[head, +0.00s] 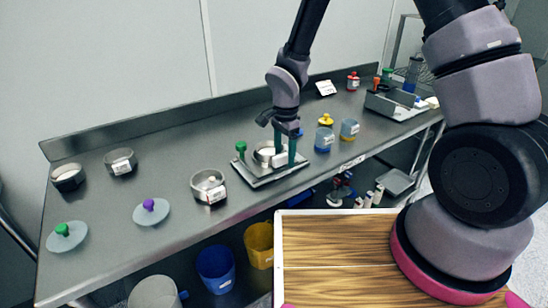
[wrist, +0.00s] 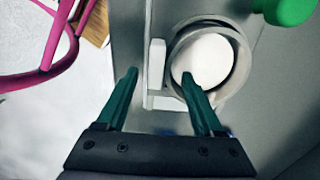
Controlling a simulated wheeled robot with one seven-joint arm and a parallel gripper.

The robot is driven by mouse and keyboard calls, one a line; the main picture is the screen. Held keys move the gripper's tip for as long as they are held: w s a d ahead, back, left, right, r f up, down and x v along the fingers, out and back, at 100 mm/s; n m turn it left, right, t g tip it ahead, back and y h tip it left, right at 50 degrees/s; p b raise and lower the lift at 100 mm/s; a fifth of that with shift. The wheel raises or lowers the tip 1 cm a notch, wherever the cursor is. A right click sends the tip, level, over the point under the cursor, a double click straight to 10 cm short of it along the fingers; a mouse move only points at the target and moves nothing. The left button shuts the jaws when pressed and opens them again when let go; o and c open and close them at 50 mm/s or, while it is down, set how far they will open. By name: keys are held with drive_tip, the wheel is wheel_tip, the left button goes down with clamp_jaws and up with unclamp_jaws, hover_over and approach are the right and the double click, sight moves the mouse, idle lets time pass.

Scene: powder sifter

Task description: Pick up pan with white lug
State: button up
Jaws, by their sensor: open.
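The pan with the white lug (wrist: 238,50) is a round grey pan with a white disc or fill inside, seen from above in the wrist view. Its white lug (wrist: 157,65) stands on the pan's left side there. My gripper (wrist: 160,76) is open. One green finger is left of the lug; the other reaches over the pan's interior. Whether either touches the pan is unclear. In the head view the pan (head: 262,151) sits on a grey square base (head: 258,182), partly hidden by my gripper (head: 284,160).
A green knob (head: 240,147) stands at the base's left corner. A labelled grey pan (head: 209,187) and lids with purple (head: 149,206) and green knobs (head: 63,230) lie left on the steel bench (head: 110,250). Blue jars (head: 324,140) stand right. The bench's front edge is close.

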clamp_jaws()
wheel_tip(320, 180, up, 10)
idle(0.7)
